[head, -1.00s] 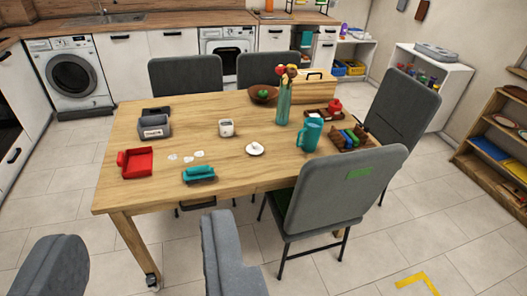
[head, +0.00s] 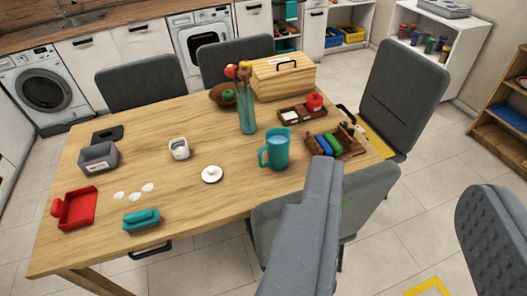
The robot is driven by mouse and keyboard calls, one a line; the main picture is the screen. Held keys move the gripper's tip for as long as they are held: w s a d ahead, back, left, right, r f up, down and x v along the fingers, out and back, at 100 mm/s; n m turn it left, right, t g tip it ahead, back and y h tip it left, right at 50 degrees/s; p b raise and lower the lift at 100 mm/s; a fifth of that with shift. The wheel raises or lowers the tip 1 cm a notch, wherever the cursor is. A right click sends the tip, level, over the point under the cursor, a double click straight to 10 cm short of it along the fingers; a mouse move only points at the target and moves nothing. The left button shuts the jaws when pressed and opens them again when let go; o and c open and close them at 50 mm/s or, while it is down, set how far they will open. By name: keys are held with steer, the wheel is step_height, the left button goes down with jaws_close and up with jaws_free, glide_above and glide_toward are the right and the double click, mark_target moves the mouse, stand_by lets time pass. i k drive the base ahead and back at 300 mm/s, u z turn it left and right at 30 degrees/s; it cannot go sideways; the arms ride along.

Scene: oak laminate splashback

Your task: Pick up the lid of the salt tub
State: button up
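A white tub (head: 178,149), which looks like the salt tub, stands upright and open near the middle of the table. A round white lid with a small knob (head: 211,174) lies on the bare tabletop, in front of the tub and to its right, apart from it. My gripper (head: 405,182) shows as two grey fingers set wide apart at the lower right, with nothing seen between them. It is open and away from the lid. The nearer-left finger covers part of a grey chair.
A teal mug (head: 276,149) stands right of the lid, with a teal vase (head: 246,108) behind. A teal dish (head: 141,220), white scraps and a red tray (head: 76,208) lie to the left. A wooden bread box (head: 288,78) is at the back. Table around the lid is clear.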

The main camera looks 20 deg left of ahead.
mark_target(211, 175)
steer(key=u, duration=0.1)
steer(key=i, duration=1.25)
steer(key=u, duration=0.85)
steer(key=i, duration=0.3)
steer(key=u, duration=0.15)
steer(key=k, duration=0.95)
steer(key=u, duration=0.15)
steer(key=i, duration=0.95)
steer(key=z, duration=0.05)
